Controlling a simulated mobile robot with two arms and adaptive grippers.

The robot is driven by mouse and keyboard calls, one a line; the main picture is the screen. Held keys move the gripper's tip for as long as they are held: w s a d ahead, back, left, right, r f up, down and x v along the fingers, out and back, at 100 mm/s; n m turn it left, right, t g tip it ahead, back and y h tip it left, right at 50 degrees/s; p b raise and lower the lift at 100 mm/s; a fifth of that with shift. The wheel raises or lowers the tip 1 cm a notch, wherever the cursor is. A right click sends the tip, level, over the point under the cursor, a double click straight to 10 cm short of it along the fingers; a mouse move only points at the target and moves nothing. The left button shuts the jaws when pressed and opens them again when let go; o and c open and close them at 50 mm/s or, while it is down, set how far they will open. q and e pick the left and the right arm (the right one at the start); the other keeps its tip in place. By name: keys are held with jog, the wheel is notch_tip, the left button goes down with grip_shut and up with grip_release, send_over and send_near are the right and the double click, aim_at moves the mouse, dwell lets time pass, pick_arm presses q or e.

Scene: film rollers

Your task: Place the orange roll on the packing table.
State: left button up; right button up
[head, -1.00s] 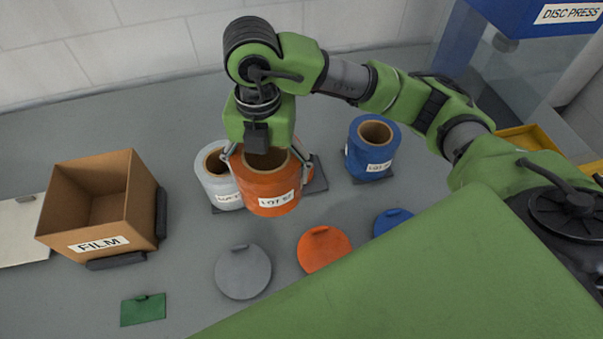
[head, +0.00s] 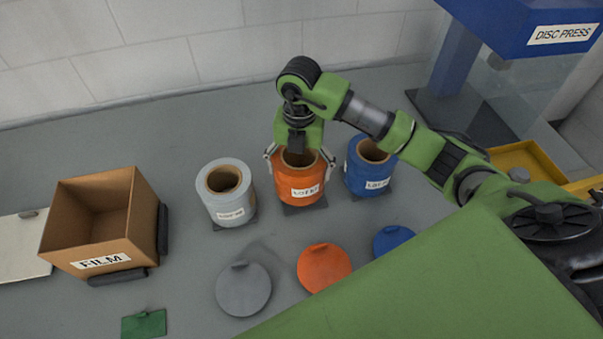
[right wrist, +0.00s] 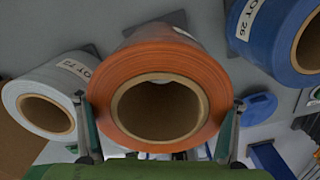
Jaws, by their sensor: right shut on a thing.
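The orange roll (head: 300,187), with a brown core and a white label, stands upright above or on a dark square pad (head: 304,210). I cannot tell whether it touches the pad. My right gripper (head: 299,160) has one finger on each side of its upper part and is shut on it. In the right wrist view, the orange roll (right wrist: 185,75) fills the middle between the fingers of my right gripper (right wrist: 158,122). No surface is marked as the packing table; a grey floor-like surface (head: 190,270) lies around the roll. My left gripper is not in view.
A pale roll (head: 227,193) stands left of the orange roll and a blue roll (head: 369,168) close on its right. A cardboard FILM box (head: 102,262) is at the left. Grey (head: 243,290), orange (head: 324,268) and blue (head: 392,242) discs lie in front.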

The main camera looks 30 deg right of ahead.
jog(key=shift+w+d+f, duration=0.1)
jog(key=shift+d, duration=0.05)
jog(key=f, duration=0.1)
jog(key=f+p, duration=0.1)
jog(key=f, duration=0.1)
jog(key=shift+w+d+p, duration=0.15)
jog(key=shift+d+p, duration=0.05)
jog(key=shift+p, duration=0.1)
jog(key=shift+f, duration=0.4)
jog(key=o, duration=2)
jog(key=shift+f, duration=0.2)
jog(key=shift+o, duration=0.2)
jog(key=shift+r, duration=0.15)
